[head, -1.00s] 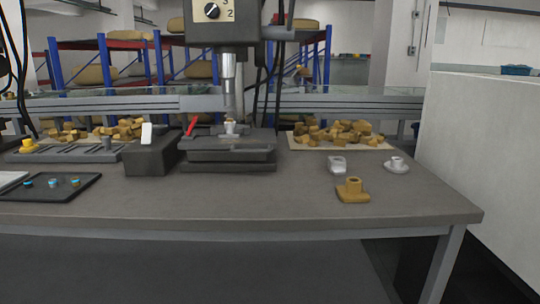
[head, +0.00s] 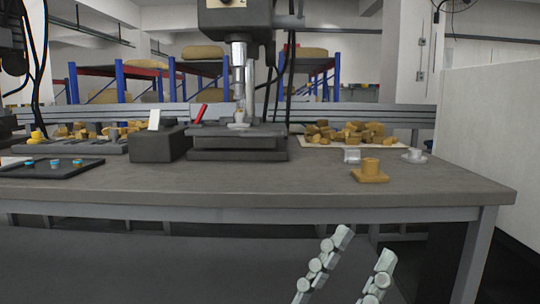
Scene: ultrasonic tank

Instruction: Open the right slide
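I cannot make out a right slide in the head view. The rest of that arm is out of the picture.
A grey table (head: 240,184) spans the view. On it stand a drill press (head: 238,22) over a dark vise (head: 237,145), a dark block (head: 157,146), a black tray (head: 52,170) and a yellow flanged part (head: 370,171). A pale wall (head: 490,140) stands at right.

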